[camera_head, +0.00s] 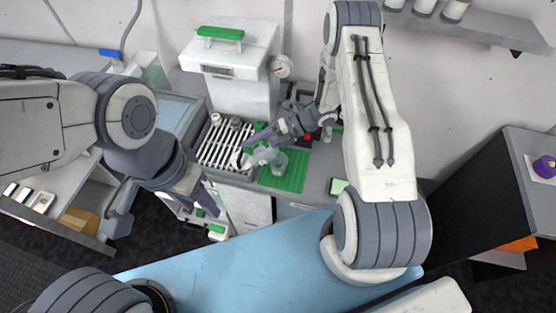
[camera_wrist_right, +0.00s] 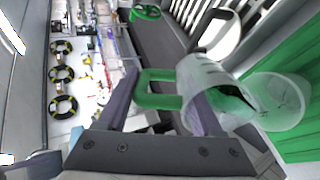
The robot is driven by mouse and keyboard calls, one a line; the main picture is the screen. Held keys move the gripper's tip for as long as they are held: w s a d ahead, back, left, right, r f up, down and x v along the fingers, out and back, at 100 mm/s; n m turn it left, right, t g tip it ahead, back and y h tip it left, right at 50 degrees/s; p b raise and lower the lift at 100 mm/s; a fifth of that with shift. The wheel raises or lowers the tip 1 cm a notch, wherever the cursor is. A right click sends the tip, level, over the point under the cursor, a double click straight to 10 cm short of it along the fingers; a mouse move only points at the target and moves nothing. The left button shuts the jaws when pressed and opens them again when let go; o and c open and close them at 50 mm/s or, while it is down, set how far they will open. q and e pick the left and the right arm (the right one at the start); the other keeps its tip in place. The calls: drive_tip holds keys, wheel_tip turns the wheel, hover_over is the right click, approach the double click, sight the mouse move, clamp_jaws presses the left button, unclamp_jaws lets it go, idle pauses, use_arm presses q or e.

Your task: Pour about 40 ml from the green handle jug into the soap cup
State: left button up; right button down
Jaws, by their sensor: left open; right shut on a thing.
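The green handle jug (camera_head: 268,157) is a clear jug in front of the grate, over the green mat. In the right wrist view the jug (camera_wrist_right: 275,100) lies tilted well over, with some green inside. My right gripper (camera_head: 262,141) is shut on its green handle (camera_wrist_right: 157,88). A pale cup with a dark handle, seemingly the soap cup (camera_wrist_right: 220,35), stands just beyond the jug on the grate; it is partly hidden. Whether liquid is flowing cannot be told. My left gripper (camera_head: 163,204) is open and empty, left of the grate and above the lower drawers.
The slatted grate (camera_head: 216,150) sits before a white dispenser (camera_head: 232,62) with a green handle and gauge. The ribbed green mat (camera_head: 292,175) lies to its right. A dark cabinet (camera_head: 490,190) stands at far right. An open drawer (camera_head: 60,222) is at lower left.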

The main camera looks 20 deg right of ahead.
drive_tip(key=shift+r, duration=0.1)
drive_tip(key=shift+s+a, duration=0.1)
drive_tip(key=shift+a, duration=0.5)
drive_tip(key=shift+a+r, duration=0.1)
drive_tip(key=shift+a, duration=0.05)
drive_tip(key=shift+d+r+y+b, duration=0.3)
drive_tip(key=shift+r+y+b, duration=0.1)
drive_tip(key=shift+y, duration=0.3)
idle(0.7)
drive_tip(key=shift+d+f+y+b, duration=0.25)
drive_tip(key=shift+y+b, duration=0.25)
drive_tip(key=shift+b, duration=0.65)
